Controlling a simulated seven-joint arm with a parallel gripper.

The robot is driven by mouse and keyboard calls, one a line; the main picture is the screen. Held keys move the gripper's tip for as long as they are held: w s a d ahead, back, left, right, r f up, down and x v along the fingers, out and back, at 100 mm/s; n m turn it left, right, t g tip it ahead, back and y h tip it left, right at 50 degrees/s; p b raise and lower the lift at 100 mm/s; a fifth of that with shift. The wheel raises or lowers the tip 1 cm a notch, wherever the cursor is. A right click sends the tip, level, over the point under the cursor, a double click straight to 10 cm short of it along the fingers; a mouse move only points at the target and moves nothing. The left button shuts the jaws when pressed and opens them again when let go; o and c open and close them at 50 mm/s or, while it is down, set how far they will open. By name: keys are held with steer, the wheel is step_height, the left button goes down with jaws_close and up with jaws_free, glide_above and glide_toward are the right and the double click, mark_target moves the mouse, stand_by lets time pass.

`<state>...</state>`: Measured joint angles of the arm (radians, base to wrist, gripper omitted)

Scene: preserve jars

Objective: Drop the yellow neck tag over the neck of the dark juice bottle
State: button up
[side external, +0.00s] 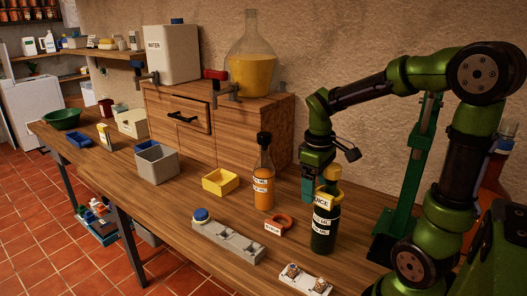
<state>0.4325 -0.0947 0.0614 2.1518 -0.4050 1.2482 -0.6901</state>
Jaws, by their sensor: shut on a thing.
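The dark juice bottle (324,232) stands upright on the wooden table, in front of my gripper. The yellow neck tag (332,172) has a ring and a white label plate reading JUICE, which hangs in front of the bottle's upper part. The tag is at the height of the bottle's neck and top. I cannot tell whether the ring is around the neck or only in line with it. My gripper (314,182) points down just left of and behind the bottle neck, shut on the tag. Its fingertips are partly hidden by the tag and bottle.
An orange bottle (264,186) with a dark cap stands to the left. A red ring tag (284,220) labelled SYRUP lies between the bottles. A grey holder (235,246), a white tray (318,287) and a yellow bin (220,183) are nearby. A green post stands right of the bottle.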

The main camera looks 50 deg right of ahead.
steer(key=o, duration=0.8)
steer(key=shift+c, duration=0.2)
step_height(320, 180, up, 17)
steer(key=a, duration=0.1)
steer(key=shift+f, duration=0.1)
steer(key=s+a+f+m+t+y, duration=0.2)
steer(key=s+a+f+m+t, duration=0.1)
steer(key=a+f+t, duration=0.4)
steer(key=a+f+m, duration=0.1)
steer(key=a+f, duration=0.2)
steer(key=a, duration=0.3)
steer(key=shift+a+y, duration=0.4)
